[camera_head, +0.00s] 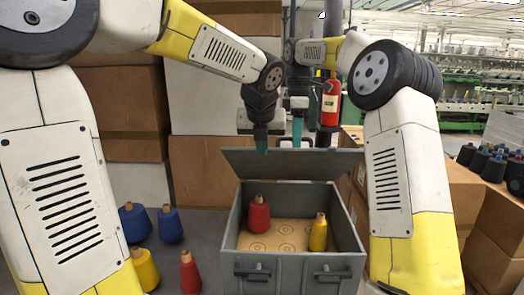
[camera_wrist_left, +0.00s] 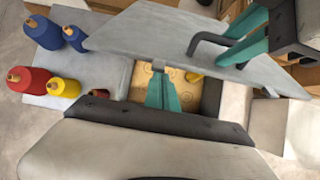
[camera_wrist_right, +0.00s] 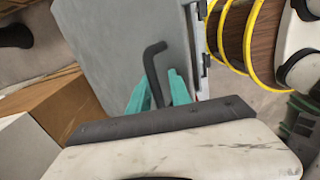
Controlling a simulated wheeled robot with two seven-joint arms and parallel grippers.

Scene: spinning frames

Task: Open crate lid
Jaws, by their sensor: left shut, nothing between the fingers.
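My right gripper (camera_head: 297,130) is behind the lid. Its fingers (camera_wrist_right: 158,85) are apart, on either side of a black lid handle (camera_wrist_right: 155,50); whether they touch it I cannot tell.
A red spool (camera_head: 259,215) and a yellow spool (camera_head: 318,233) stand inside the crate. Cardboard boxes (camera_head: 203,173) are behind, and a fire extinguisher (camera_head: 331,103) stands at the back.

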